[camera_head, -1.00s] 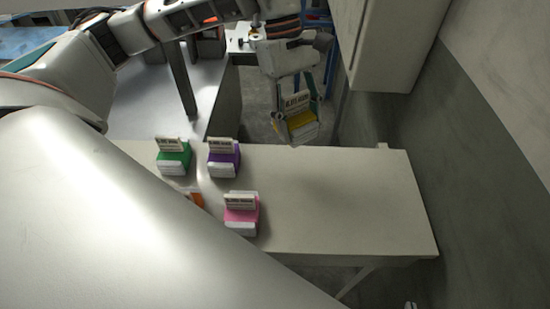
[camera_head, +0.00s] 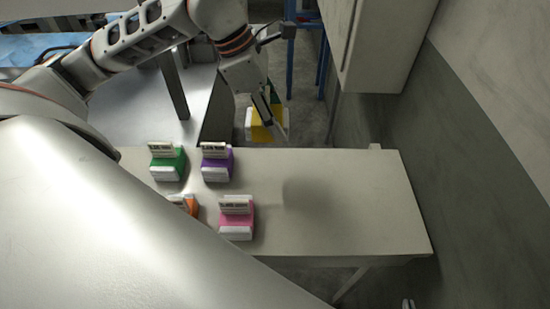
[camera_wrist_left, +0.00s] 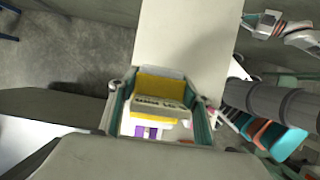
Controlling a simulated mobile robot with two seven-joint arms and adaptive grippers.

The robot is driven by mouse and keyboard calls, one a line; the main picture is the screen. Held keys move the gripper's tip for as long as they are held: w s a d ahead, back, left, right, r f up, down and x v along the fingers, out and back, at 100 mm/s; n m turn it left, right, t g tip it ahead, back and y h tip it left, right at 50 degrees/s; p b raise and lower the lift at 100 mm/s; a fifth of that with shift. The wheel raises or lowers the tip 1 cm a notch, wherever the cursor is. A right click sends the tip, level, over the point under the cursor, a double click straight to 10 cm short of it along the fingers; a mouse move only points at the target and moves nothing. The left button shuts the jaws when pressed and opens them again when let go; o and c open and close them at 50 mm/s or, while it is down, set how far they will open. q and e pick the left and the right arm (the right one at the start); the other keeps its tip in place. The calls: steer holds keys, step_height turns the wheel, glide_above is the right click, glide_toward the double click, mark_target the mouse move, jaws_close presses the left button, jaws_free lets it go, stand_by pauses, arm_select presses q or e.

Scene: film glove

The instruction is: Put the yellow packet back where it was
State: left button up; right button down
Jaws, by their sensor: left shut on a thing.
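The yellow packet (camera_head: 263,128) is held in my left gripper (camera_head: 272,120), beyond the table's far edge in the head view, above the floor. It is partly hidden behind the gripper. In the left wrist view the yellow packet (camera_wrist_left: 160,86), with a white label, sits between the two teal fingers of my left gripper (camera_wrist_left: 160,100). On the table stand a green packet (camera_head: 168,161), a purple packet (camera_head: 216,161), a pink packet (camera_head: 237,217) and a partly hidden orange packet (camera_head: 190,205). What may be my right gripper (camera_wrist_left: 270,22) shows small in the left wrist view; its jaws are unclear.
The pale table (camera_head: 370,210) is bare on its right side. A wall cabinet (camera_head: 382,45) hangs beyond its right end, near the grey wall (camera_head: 460,170). A metal bench (camera_head: 145,110) stands behind on the left. My own body hides the table's near left part.

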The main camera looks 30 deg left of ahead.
mark_target(255, 126)
arm_select(q)
step_height(255, 126, down, 14)
steer(key=shift+r, duration=0.1)
stand_by(0.4)
steer(key=o, duration=1.3)
steer(key=v, duration=1.1)
steer(key=shift+a+r+b, duration=0.1)
steer(key=shift+r+b, duration=0.1)
steer(key=shift+b, duration=0.15)
steer(key=shift+s+r, duration=0.15)
steer(key=shift+r, duration=0.1)
